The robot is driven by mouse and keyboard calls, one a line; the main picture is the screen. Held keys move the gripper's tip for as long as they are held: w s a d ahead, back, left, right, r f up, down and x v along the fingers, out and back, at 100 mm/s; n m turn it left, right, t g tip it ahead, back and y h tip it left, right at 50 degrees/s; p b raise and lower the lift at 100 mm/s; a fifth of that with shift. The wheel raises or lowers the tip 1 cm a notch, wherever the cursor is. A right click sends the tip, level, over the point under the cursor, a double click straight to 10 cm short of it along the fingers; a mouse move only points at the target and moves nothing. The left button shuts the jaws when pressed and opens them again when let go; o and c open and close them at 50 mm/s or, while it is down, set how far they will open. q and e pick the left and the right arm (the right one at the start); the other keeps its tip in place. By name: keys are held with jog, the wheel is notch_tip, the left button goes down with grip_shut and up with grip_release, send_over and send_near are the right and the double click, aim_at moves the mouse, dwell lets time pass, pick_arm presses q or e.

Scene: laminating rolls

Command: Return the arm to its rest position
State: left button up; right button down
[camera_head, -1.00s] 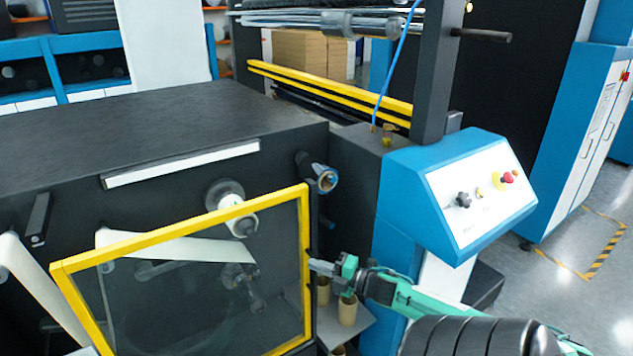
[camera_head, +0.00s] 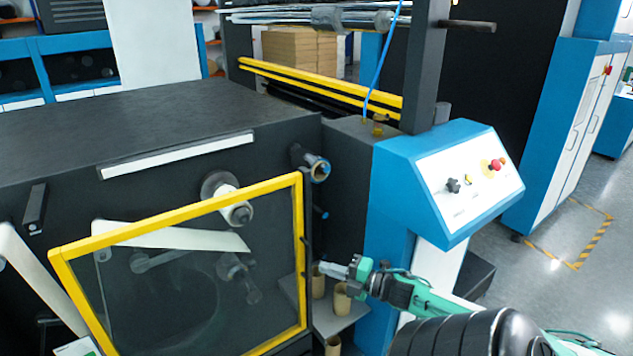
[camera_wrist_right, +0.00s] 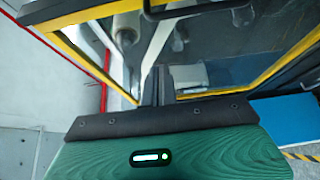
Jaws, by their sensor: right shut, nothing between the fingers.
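My right gripper (camera_head: 330,269) is at the lower middle of the head view, at the end of my green and black arm. Its fingers are shut and empty, pointing left. It is just right of the yellow-framed clear door (camera_head: 302,240) of the laminating machine, with a small gap between them in the picture. In the right wrist view the shut fingers (camera_wrist_right: 157,88) point at the clear panel, and the yellow frame (camera_wrist_right: 95,60) slants past on the left. My left gripper is not in view.
Cardboard cores (camera_head: 341,298) stand on a grey shelf below my right gripper. A blue control console (camera_head: 450,185) with knobs and a red button is close above my right arm. The floor (camera_head: 560,240) at the right is clear.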

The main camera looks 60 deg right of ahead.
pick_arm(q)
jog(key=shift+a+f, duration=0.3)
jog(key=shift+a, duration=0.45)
pick_arm(e)
jog(key=shift+s+d, duration=0.25)
jog(key=shift+s, duration=0.8)
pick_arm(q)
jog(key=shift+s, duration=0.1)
